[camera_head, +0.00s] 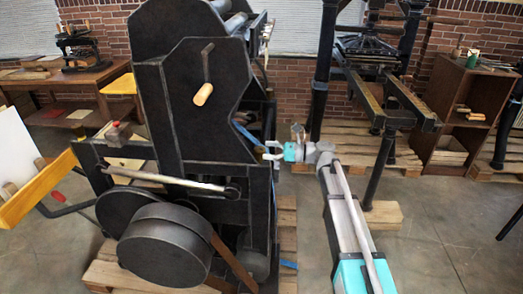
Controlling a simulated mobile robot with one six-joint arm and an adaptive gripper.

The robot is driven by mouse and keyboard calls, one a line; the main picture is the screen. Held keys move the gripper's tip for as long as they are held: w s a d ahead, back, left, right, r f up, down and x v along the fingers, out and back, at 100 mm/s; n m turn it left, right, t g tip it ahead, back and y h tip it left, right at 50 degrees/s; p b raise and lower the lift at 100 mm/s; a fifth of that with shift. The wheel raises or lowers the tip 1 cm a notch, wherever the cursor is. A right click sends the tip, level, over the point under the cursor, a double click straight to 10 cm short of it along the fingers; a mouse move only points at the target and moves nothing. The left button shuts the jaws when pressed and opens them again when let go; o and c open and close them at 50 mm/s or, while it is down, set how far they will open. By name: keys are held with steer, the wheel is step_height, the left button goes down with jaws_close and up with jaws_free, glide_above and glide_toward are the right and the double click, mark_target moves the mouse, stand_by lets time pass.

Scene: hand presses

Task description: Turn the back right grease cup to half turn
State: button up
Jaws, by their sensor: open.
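The large black hand press (215,105) stands at the centre left. My gripper (268,151) is open at its right side, with its pale fingers pointing left toward the dark frame. A small yellowish spot shows by the fingertips. It is too small to tell whether it is a grease cup or whether the fingers touch it. No grease cup can be made out clearly, and the back right one is not distinct. My arm reaches up from the lower right to the gripper.
A wooden-handled crank (204,90) and a long pale lever (165,179) stick out from the press. Its large black drum (165,245) is low in front. Another press (375,75) stands behind on a pallet. A wooden cabinet (462,110) is at right. Floor at lower right is clear.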

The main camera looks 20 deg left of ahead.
steer(key=shift+x, duration=1)
steer(key=c, duration=1.2)
steer(key=shift+o, duration=0.2)
steer(key=shift+s+m+t, duration=0.1)
steer(key=shift+m+t, duration=0.2)
steer(key=shift+t, duration=0.2)
steer(key=shift+s+m+t, duration=0.1)
steer(key=shift+m+t, duration=0.4)
steer(key=shift+t, duration=0.3)
steer(key=shift+m+t, duration=0.7)
steer(key=shift+t, duration=0.4)
